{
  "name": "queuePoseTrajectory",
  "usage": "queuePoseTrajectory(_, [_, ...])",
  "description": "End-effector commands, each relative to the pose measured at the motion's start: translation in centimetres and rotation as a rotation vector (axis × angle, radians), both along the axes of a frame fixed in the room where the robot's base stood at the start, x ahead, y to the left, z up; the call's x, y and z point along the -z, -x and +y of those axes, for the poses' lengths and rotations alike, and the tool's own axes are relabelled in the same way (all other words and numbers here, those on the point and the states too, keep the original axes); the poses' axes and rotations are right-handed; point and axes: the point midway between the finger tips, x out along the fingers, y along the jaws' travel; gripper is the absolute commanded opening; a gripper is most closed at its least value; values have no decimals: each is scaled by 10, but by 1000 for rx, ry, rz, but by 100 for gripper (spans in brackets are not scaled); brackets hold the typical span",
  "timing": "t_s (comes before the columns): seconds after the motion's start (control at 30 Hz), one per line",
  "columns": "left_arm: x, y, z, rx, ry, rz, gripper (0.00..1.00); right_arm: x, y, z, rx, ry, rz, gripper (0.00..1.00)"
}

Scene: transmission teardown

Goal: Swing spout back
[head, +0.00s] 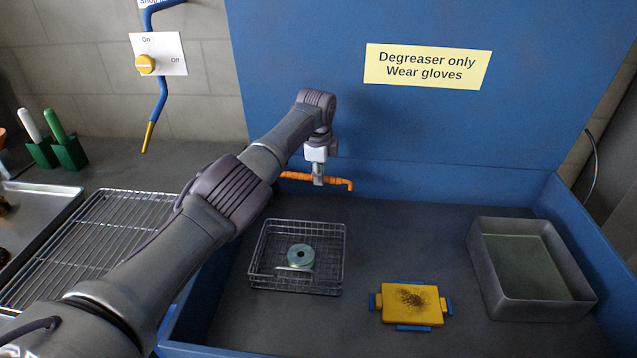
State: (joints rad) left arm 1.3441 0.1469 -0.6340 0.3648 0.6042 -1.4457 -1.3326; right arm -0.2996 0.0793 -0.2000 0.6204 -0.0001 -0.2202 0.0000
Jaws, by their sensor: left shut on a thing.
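The orange spout (338,183) runs sideways near the back wall of the blue wash basin, its bent tip pointing down at the right. My left gripper (318,180) comes down on it from above and is shut on it partway along its length. The spout's left end passes behind my left arm, so its mount is hidden. Below and in front of the spout, a wire basket (262,270) stands on the basin floor with a pale green ring-shaped part (300,256) in it. My right gripper is not in view.
A yellow pad with blue tabs (412,304) and a grey metal tub of liquid (530,266) stand in the basin. A wire rack (90,245) lies left of the basin. A yellow knob (145,64) on an On/Off plate is on the wall.

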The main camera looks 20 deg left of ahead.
Motion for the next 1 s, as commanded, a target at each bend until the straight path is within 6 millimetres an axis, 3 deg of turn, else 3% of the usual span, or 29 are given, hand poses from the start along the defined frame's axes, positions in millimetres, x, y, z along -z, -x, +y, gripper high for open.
queuePoseTrajectory(0.63, [-1,-3,1,-20,-2,-2,0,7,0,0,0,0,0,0])
queuePoseTrajectory(0.67, [-1,-3,1,-20,-2,-2,22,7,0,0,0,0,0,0])
queuePoseTrajectory(0.8, [-1,-3,1,-20,-1,-1,44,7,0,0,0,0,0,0])
queuePoseTrajectory(1.0, [0,-3,1,-20,-1,-1,44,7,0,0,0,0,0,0])
